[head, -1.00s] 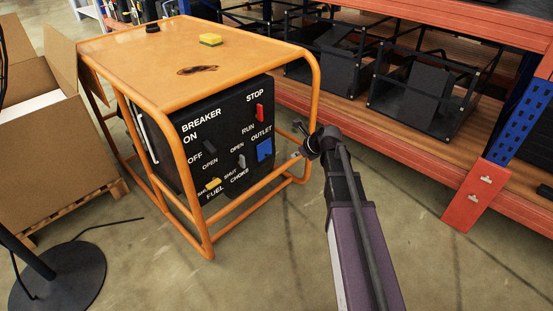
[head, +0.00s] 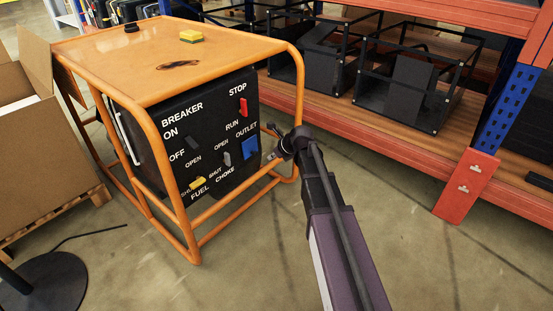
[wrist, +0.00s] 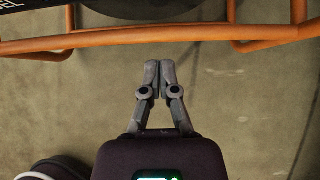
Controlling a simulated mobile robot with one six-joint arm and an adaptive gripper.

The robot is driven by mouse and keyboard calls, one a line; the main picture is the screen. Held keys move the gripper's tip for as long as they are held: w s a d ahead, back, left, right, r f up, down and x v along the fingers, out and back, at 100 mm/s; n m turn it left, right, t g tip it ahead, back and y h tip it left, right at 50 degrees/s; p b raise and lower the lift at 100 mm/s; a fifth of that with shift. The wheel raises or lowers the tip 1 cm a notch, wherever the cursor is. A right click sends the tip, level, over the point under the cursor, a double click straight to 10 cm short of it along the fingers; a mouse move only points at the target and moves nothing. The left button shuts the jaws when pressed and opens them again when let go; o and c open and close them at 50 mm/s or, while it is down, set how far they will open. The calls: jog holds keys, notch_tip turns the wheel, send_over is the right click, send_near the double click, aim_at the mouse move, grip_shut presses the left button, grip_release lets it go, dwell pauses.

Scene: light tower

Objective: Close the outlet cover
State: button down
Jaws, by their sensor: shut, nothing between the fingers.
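The generator's black panel (head: 205,135) sits inside an orange tube frame. The blue outlet cover (head: 250,147) is at the panel's right side, under the OUTLET label; whether it stands open or closed is too small to tell. My gripper (head: 271,130) is at the frame's right front post, just right of the blue cover and apart from it. In the wrist view my gripper (wrist: 159,66) is shut, with its fingertips together and nothing between them. The outlet cover is not visible in the wrist view.
An orange frame tube (wrist: 150,34) crosses ahead of the fingertips in the wrist view. The front right post (head: 299,90) stands beside my wrist. Shelving with black racks (head: 415,90) is at the right. A cardboard box (head: 30,140) is at the left.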

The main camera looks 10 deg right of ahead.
aim_at(253, 148)
jog(key=w+a+f+b, duration=0.1)
jog(key=w+a+f, duration=0.1)
jog(key=w+a, duration=0.1)
jog(key=shift+w+a+f+b, duration=0.2)
jog(key=shift+w+a+b, duration=0.2)
jog(key=shift+w, duration=0.35)
